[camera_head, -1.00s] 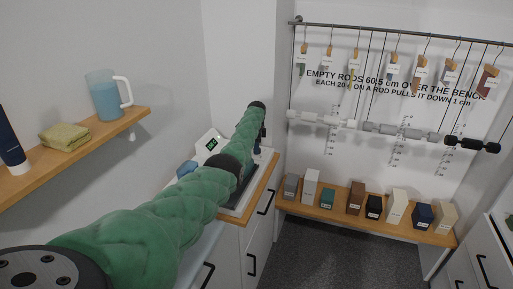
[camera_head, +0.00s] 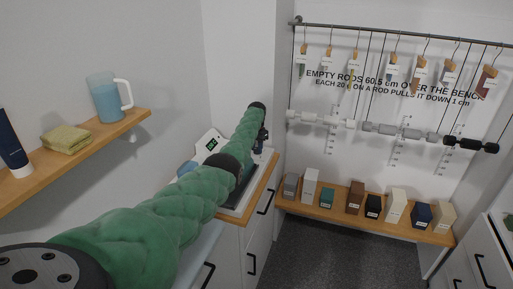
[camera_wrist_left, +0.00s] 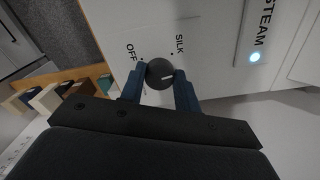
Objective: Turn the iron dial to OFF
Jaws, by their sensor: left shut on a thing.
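The iron dial (camera_wrist_left: 159,74) is a round black knob with a short white pointer line, on a pale panel in the left wrist view. The OFF label (camera_wrist_left: 131,52) is to its left and the SILK label (camera_wrist_left: 179,44) to its upper right, each with a small dot. The pointer line lies toward the right side of the knob, not toward the OFF dot. My left gripper (camera_wrist_left: 160,82) is shut on the dial, with a blue finger on each side. In the head view my left gripper (camera_head: 262,138) is small and dark beyond my green-sleeved arm. My right gripper is out of view.
A STEAM panel with a lit bluish-white light (camera_wrist_left: 255,57) is right of the dial. In the head view, a white unit with a green display (camera_head: 211,145) stands on the counter. A wall shelf (camera_head: 85,150) holds a jug (camera_head: 104,98) and folded cloth. Hanging rods are at right.

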